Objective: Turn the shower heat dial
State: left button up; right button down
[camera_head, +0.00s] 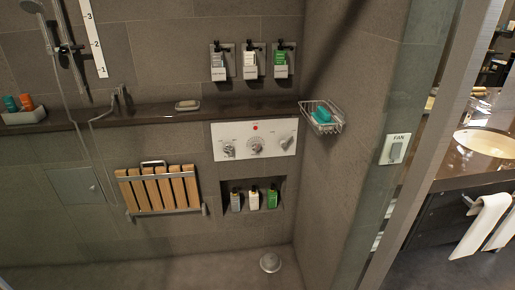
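The shower control panel (243,154) is a pale plate on the grey tiled wall, just under the dark ledge. It carries three knobs: a left knob (229,151), a round middle knob (257,146) and a right knob (287,142). A red mark (255,127) sits above the middle knob. The lettering is too small to read, so I cannot tell which knob is the heat dial or its exact setting. Neither of my grippers is in view.
Three bottles (250,60) hang above the ledge (160,111). A wire basket (321,117) juts from the side wall right of the panel. A niche (229,187) with bottles lies below, and a slatted folding seat (158,190) to its left.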

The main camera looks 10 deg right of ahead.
aim_at(256, 146)
jog(key=i, duration=2.45)
